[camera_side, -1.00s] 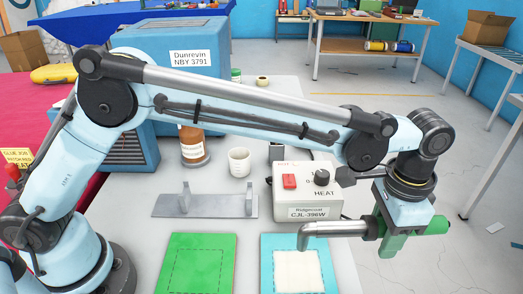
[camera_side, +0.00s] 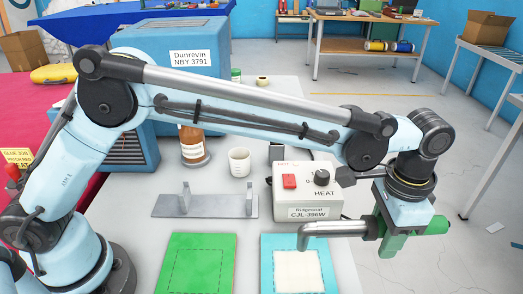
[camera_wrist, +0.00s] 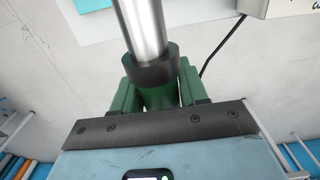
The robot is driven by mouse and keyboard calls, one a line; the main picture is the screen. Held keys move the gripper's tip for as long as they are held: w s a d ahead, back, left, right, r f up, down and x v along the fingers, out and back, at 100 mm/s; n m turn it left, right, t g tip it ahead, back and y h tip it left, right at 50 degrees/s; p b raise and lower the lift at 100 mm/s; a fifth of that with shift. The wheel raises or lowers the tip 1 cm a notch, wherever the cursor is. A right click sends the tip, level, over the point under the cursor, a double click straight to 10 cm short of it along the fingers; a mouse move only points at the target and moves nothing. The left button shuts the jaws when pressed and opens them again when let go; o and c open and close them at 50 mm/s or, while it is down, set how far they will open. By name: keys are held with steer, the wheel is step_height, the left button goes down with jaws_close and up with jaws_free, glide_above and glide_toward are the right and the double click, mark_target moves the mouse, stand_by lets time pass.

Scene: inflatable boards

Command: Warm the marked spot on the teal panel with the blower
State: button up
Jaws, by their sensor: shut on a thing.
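The teal panel (camera_side: 331,268) lies flat on the white bench at the front, with a cream dashed square, the marked spot (camera_side: 296,272), on it. The green blower (camera_side: 433,226) has a bent metal nozzle (camera_side: 330,230). My gripper (camera_side: 391,232) is shut on the blower and holds it at the bench's right edge. The nozzle reaches left over the panel's far edge, its bent tip pointing down just above the panel. In the wrist view the green blower body (camera_wrist: 157,97) sits between my fingers, and the metal tube runs away upward.
A green panel (camera_side: 197,262) lies to the left. The control box (camera_side: 308,192) with a red switch and HEAT knob stands behind the nozzle. A metal cradle (camera_side: 205,205), a white cup (camera_side: 239,162) and a brown jar (camera_side: 193,148) stand farther back.

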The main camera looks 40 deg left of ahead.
steer(key=shift+r, duration=0.1)
stand_by(0.3)
step_height(320, 180, up, 12)
steer(key=shift+f, duration=0.1)
stand_by(0.6)
steer(key=shift+a, duration=0.15)
